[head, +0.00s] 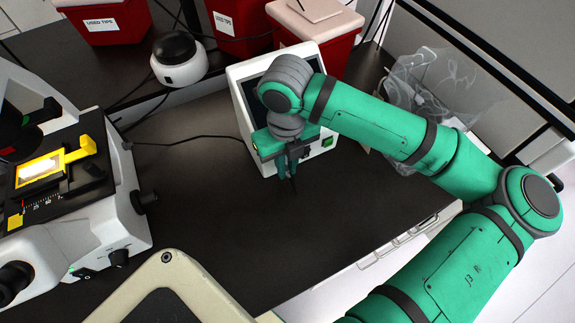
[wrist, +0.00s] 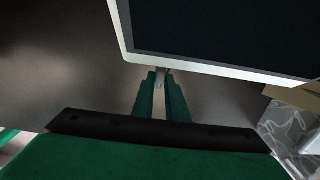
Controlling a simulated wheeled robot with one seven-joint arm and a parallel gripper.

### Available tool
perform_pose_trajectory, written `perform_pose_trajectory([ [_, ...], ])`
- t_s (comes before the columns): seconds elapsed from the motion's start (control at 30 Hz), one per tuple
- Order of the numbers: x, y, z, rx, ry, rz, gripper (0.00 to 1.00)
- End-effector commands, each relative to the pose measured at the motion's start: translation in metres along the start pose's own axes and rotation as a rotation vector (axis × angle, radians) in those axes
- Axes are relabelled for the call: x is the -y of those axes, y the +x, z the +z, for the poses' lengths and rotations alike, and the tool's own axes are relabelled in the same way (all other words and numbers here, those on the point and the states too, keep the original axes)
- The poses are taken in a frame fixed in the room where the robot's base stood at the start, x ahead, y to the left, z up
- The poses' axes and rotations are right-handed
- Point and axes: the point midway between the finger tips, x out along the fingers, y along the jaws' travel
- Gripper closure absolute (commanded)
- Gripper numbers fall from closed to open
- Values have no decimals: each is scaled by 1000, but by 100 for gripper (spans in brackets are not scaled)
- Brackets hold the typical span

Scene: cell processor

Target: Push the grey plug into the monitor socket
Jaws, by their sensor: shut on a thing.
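The monitor (head: 234,73) is a white box with a dark screen, standing on the dark bench. Its screen and white lower rim (wrist: 215,74) fill the upper right of the wrist view. My gripper (head: 288,168) is in front of the monitor's lower front, its fingers pointing down. In the wrist view my gripper (wrist: 160,88) has its fingers close together at the monitor's lower rim. A small grey piece, seemingly the grey plug (wrist: 160,76), shows between the fingertips. The socket is not clearly visible, and I cannot tell whether the plug touches it.
A white microscope (head: 120,215) with a yellow slide holder stands at the left. A small white device with a black top (head: 178,68) and red used-tips bins (head: 240,22) are behind. A clear plastic bag (head: 425,85) lies right of the monitor. The bench front (head: 225,225) is clear.

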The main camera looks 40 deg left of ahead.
Motion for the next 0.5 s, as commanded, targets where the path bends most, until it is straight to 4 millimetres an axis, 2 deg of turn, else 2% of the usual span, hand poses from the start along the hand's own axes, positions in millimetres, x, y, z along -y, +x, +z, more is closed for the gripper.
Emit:
perform_pose_trajectory([
  [0.4, -2, 0, 7, 0, -5, 0, 100],
  [0.43, -2, 0, 7, 1, -4, 0, 85],
  [0.5, -1, 0, 6, 1, -3, 1, 68],
])
